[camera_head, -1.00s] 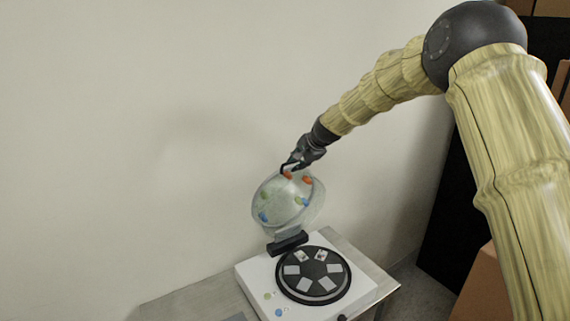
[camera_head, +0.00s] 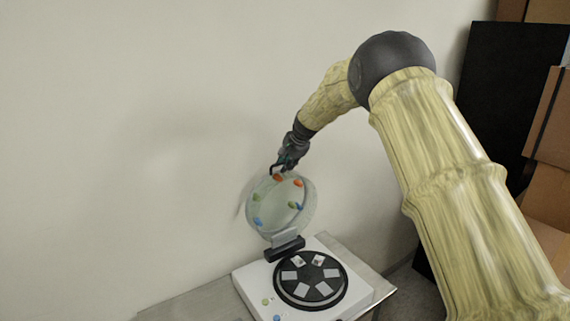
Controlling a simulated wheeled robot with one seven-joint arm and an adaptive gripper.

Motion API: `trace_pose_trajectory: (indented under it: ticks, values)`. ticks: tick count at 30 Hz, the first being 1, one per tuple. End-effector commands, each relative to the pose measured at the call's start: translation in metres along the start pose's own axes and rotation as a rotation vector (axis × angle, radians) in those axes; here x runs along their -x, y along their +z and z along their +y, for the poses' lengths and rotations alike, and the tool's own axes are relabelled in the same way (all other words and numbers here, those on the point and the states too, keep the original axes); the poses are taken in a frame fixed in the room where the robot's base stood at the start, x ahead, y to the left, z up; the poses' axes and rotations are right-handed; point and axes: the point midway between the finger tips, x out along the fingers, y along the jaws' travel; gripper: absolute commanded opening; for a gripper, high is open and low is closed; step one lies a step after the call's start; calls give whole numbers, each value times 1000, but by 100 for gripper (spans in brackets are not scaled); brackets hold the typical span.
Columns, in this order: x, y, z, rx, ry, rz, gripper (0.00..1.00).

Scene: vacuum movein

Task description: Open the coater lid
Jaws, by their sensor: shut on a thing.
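The coater (camera_head: 352,291) is a white box with a round black turntable (camera_head: 313,281) holding several pale slides. Its clear round lid (camera_head: 268,222) stands raised on a dark hinge block (camera_head: 285,250) at the back of the box. Colored dots, orange, green and blue, show on the lid. My gripper (camera_head: 276,171) is at the lid's upper edge, shut on the dark lid handle (camera_head: 272,170). The fingertips are small and partly hidden in this view.
The coater stands on a grey table (camera_head: 200,299) against a plain wall (camera_head: 120,130). A black panel (camera_head: 490,120) and cardboard boxes (camera_head: 553,130) stand at the right. The space above the turntable is clear.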

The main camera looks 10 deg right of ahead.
Motion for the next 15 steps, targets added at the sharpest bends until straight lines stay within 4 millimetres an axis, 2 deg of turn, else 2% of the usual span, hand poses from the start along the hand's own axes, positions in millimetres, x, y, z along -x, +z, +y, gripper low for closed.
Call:
trace_pose_trajectory:
  ticks: [1, 2, 3, 15]
  values:
    - [-7, 3, 7, -1, 12, -7, 0]
    - [-7, 3, 7, -1, 12, -7, 23]
    - [-7, 3, 7, -1, 12, -7, 30]
    - [-3, 1, 5, -1, 7, -3, 32]
